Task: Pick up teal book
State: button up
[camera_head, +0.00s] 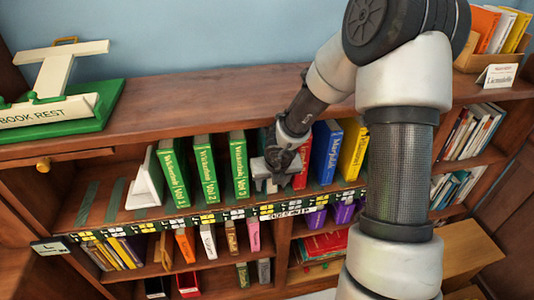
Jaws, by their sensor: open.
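My gripper (272,178) is at the front of the upper shelf, between the third green volume (239,165) and a red book (300,168). It is open, and its fingers point into the row of books. I cannot make out a clearly teal cover. A dark bluish-grey strip shows just left of my wrist, beside the third green volume, and may be part of the teal book. My gripper and wrist hide most of that spot, so I cannot tell whether the fingers touch a book.
Two more green volumes (173,174) (204,172) and a white bookend (146,182) stand to the left. Blue (325,150) and yellow (352,150) books stand to the right. A green book rest (100,116) sits on top.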

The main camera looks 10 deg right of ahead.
jog(key=shift+f, duration=0.1)
grip_shut()
dwell(0.3)
